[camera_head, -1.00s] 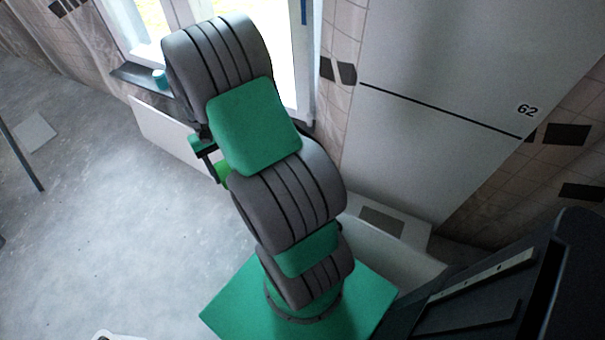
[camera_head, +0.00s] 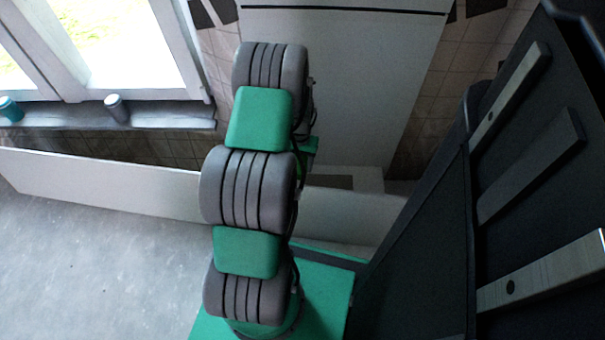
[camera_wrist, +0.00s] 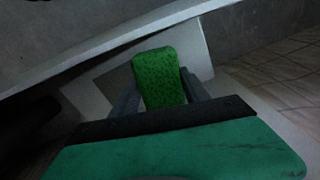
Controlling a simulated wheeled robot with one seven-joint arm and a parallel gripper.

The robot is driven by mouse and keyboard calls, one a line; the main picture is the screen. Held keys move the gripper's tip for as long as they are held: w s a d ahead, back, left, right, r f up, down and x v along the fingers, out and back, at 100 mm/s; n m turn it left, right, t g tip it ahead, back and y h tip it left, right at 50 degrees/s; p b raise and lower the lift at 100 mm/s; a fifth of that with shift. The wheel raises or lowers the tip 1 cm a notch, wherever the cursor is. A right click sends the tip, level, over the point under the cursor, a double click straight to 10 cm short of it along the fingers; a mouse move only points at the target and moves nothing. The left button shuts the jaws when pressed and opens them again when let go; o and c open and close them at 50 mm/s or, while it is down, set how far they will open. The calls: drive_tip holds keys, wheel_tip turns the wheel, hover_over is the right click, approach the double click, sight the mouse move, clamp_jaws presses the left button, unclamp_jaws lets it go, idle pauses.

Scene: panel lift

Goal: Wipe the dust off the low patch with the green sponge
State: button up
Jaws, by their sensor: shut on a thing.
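The green sponge (camera_wrist: 160,78) is held upright between the two dark fingers of my gripper (camera_wrist: 158,92) in the wrist view. My gripper is shut on it. Beyond the sponge a grey patch (camera_wrist: 194,47) lies on a pale surface, partly hidden by the sponge. I cannot tell whether the sponge touches it. In the head view a darker grey patch (camera_head: 332,181) shows on the low white ledge (camera_head: 368,180), just right of my arm. My arm hides most of my gripper there. Dust itself is too dim to make out.
A tall white panel (camera_head: 335,80) stands behind the ledge against a tiled wall (camera_head: 462,60). A long low white board (camera_head: 110,183) runs left along the wall. A window sill (camera_head: 160,116) above holds a grey cup (camera_head: 116,107) and a teal cup (camera_head: 10,108). The floor at left is clear.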

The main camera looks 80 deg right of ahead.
drive_tip(key=shift+s+d+f, duration=0.2)
drive_tip(key=shift+s+f, duration=0.4)
drive_tip(key=shift+f+b, duration=1.85)
drive_tip(key=shift+f, duration=0.3)
